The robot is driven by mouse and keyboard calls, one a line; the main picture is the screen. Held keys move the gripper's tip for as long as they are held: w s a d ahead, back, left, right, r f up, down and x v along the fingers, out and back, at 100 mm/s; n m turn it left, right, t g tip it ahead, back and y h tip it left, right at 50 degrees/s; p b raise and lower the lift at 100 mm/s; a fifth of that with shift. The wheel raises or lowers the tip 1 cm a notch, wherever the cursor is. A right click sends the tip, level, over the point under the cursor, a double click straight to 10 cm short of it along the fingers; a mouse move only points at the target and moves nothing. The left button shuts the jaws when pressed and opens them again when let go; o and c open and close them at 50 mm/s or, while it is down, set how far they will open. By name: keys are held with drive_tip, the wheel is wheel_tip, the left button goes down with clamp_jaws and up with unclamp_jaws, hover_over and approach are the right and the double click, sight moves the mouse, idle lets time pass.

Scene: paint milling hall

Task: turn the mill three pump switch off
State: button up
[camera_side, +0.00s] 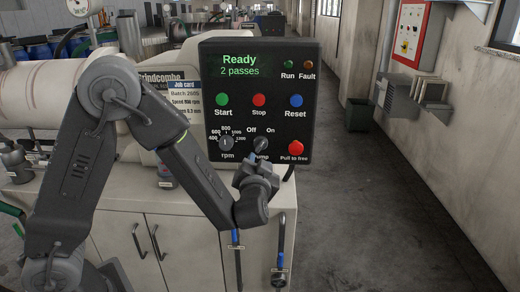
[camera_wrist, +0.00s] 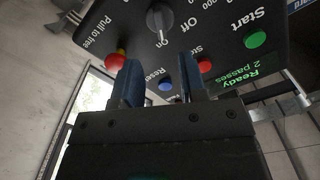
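The pump switch (camera_side: 261,143) is a dark grey knob low on the black control panel (camera_side: 214,180), between the labels Off and On. In the wrist view the knob (camera_wrist: 160,18) sits at the top, its pale pointer line aimed toward On. My gripper (camera_side: 253,161) is just below and in front of the knob in the side view, partly covering the pump label. In the wrist view my gripper (camera_wrist: 161,68) has its two blue-grey fingers apart, with nothing between them. The fingertips appear short of the knob; contact is not visible.
The rpm dial (camera_side: 226,143) is close left of the switch. The red Pull to free button (camera_side: 295,148) is close right. Start (camera_side: 222,99), Stop (camera_side: 259,100) and Reset (camera_side: 296,100) buttons sit above. The display (camera_side: 240,66) reads Ready, 2 passes.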

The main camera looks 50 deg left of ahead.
sight(260, 148)
drive_tip(key=x, duration=0.8)
drive_tip(key=shift+w+a, duration=0.25)
drive_tip(key=shift+w, duration=0.05)
drive_tip(key=shift+c, duration=0.4)
clamp_jaws()
